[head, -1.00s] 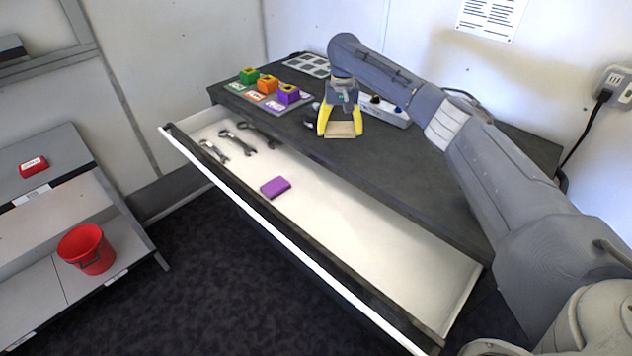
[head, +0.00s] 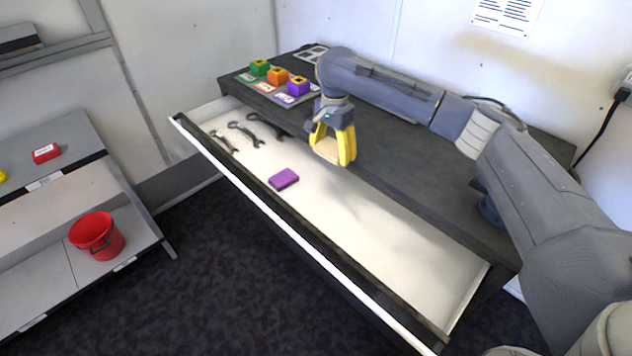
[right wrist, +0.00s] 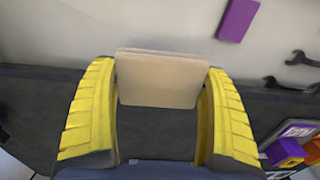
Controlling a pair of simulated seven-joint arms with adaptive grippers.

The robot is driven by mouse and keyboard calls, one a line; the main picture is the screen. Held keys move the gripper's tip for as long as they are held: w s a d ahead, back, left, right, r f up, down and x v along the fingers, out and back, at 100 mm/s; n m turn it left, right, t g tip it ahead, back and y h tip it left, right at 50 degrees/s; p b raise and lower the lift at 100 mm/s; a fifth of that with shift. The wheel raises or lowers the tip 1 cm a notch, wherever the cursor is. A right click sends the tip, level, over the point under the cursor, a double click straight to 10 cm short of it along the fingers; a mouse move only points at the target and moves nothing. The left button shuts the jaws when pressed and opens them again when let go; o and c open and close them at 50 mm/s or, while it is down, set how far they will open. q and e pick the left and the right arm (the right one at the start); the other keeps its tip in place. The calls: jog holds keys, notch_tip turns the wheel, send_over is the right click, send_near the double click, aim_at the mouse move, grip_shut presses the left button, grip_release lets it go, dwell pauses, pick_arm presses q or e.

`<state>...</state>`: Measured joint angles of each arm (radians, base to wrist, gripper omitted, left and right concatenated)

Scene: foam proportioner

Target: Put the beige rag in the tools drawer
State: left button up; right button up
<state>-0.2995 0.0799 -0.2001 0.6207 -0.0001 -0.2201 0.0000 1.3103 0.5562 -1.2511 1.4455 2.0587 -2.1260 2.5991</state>
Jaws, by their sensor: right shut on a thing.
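The beige rag (head: 327,150) is a small folded block between the yellow fingers of my right gripper (head: 333,148), which is shut on it. In the right wrist view the rag (right wrist: 161,79) spans between both fingertips. The gripper holds it near the desk's front edge, beside the open drawer. The tools drawer (head: 370,235) is pulled out, with a pale inside. It holds a purple rag (head: 284,179) near its middle and several wrenches (head: 245,134) at its far left end. My left gripper is not in view.
Green, orange and purple blocks (head: 278,76) sit on labelled mats at the desk's far left corner. The drawer's right half is bare. A shelf at left holds a red bucket (head: 97,236) and a red box (head: 46,153).

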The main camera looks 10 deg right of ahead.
aim_at(330, 200)
notch_tip(330, 200, down, 20)
jog(key=shift+r, duration=0.1)
dwell(0.6)
jog(key=o, duration=1.1)
notch_tip(330, 200, up, 12)
dwell(0.3)
